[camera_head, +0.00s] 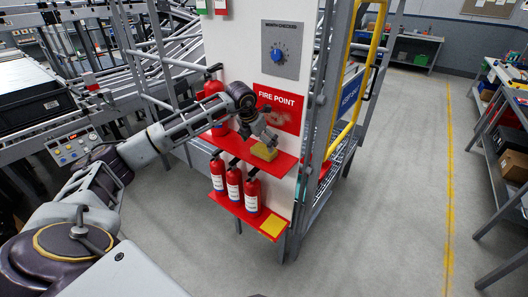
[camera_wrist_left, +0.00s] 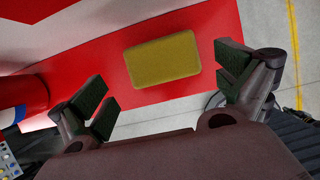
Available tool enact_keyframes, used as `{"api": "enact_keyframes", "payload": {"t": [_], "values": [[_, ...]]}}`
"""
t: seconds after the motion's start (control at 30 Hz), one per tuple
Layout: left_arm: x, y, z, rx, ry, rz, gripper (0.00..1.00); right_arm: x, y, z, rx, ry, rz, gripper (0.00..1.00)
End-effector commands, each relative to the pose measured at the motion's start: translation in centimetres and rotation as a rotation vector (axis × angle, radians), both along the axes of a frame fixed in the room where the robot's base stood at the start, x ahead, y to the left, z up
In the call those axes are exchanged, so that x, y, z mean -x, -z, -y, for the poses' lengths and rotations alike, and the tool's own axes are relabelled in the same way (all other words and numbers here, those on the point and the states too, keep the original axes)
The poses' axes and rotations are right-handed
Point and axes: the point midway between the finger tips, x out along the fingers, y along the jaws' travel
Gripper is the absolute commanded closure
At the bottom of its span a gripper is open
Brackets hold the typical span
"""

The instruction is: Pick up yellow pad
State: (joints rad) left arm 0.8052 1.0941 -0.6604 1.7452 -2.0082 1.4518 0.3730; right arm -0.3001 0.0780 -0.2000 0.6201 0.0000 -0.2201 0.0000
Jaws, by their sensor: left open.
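A yellow pad (camera_head: 264,151) lies on the upper red shelf (camera_head: 232,146) of the fire point, near its right end. In the left wrist view the yellow pad (camera_wrist_left: 163,60) is a flat rounded rectangle on the red shelf (camera_wrist_left: 110,100), lying ahead of and between the two fingers. My left gripper (camera_head: 261,134) is open and empty, just above the pad. Its spread fingers with dark green tips also show in the left wrist view (camera_wrist_left: 167,86). I cannot tell how far above the pad they are. My right gripper is not in view.
Several red extinguishers (camera_head: 234,186) stand on the lower red shelf (camera_head: 247,214), which also has a flat yellow square (camera_head: 272,225). The white panel (camera_head: 237,50) rises behind the shelves. A yellow rail (camera_head: 371,70) stands right. Open floor (camera_head: 385,200) lies to the right.

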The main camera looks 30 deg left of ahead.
Motion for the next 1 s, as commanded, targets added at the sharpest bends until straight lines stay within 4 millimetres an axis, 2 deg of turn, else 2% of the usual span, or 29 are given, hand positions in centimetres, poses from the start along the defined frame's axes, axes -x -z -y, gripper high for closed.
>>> {"api": "enact_keyframes", "payload": {"t": [0.5,1.0], "values": [[-0.3,0.6,0.1,0.001,0.0,-0.001,0.0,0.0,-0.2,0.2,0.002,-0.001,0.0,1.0],[-2.2,4.6,0.5,0.001,-0.001,-0.001,0.0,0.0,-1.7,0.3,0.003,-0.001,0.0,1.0]]}}
